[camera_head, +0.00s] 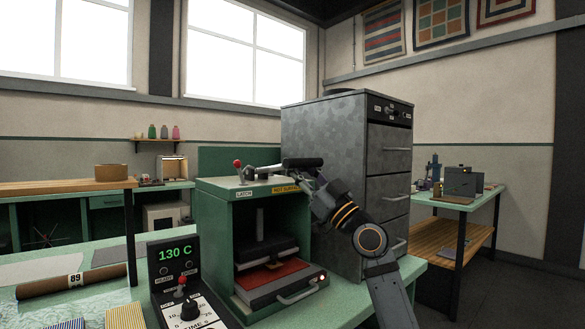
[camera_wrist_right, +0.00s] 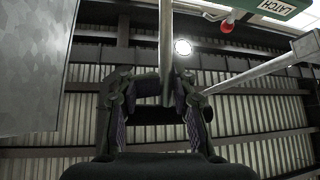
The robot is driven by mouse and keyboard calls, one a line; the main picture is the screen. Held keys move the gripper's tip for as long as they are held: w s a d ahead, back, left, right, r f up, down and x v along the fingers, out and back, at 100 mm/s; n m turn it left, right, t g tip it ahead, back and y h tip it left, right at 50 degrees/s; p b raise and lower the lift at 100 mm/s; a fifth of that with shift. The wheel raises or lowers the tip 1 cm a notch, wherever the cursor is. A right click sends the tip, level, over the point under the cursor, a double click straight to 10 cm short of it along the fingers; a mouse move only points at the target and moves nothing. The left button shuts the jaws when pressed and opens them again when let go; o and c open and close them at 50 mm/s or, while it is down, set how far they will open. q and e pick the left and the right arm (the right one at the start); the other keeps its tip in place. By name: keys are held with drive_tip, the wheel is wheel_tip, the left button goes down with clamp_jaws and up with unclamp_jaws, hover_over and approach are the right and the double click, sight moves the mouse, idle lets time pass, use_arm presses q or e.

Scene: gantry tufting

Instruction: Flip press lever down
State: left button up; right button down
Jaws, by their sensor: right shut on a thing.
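The green press (camera_head: 213,235) stands on the bench with an open front. Its lever (camera_head: 302,163) shows above the press top, with a black grip at its right end. My right gripper (camera_head: 306,177) is at that grip, its arm coming up from the lower right. In the right wrist view the gripper (camera_wrist_right: 158,92) is shut on the lever, and the lever's grey shaft (camera_wrist_right: 166,45) runs up between the fingers. Inside the press, a dark upper plate (camera_head: 266,250) sits above a red sheet (camera_head: 275,274) on a lower tray with a handle. My left gripper is out of view.
A red-knobbed latch (camera_head: 238,164) stands on the press top, left of the lever. A grey metal drawer cabinet (camera_head: 340,135) rises close behind the press. A control box (camera_head: 175,275) reading 130 C stands at front left, near a brown roll (camera_head: 75,282).

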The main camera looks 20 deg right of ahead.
drive_tip(key=shift+w+d+f, duration=0.15)
drive_tip(key=shift+d, duration=0.15)
drive_tip(key=c, duration=1.4)
unclamp_jaws()
drive_tip(key=shift+d, duration=0.2)
drive_tip(key=o, duration=0.5)
drive_tip(key=shift+w+d+f, duration=0.1)
drive_tip(key=shift+d+f, duration=0.05)
drive_tip(key=shift+d, duration=0.25)
drive_tip(key=o, duration=0.5)
drive_tip(key=shift+d, duration=0.15)
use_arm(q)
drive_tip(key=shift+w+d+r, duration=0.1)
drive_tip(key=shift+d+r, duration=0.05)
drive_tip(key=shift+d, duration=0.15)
use_arm(e)
drive_tip(key=shift+a, duration=0.2)
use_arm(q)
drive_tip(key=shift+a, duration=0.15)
use_arm(e)
drive_tip(key=v, duration=0.7)
drive_tip(key=shift+s, duration=0.3)
drive_tip(key=shift+f, duration=0.1)
